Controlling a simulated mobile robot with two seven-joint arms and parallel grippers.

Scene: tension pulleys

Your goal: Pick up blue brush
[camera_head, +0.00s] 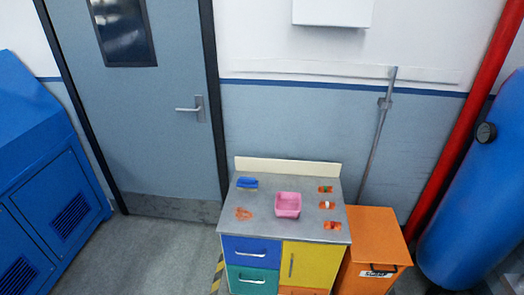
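The blue brush (247,182) lies at the back left corner of the grey top of a small cabinet (270,228), some way off ahead. A pink open container (288,205) stands to its right, near the middle of the top. Nothing covers the brush, though it is small in the view and its bristles are hard to make out. Neither of my grippers shows in the head view.
Several small orange items lie on the cabinet top, one at the left (244,214) and others along the right (327,205). An orange bin (377,232) stands right of the cabinet. A blue machine (45,160) is at left. Open floor (165,255) lies left of the cabinet.

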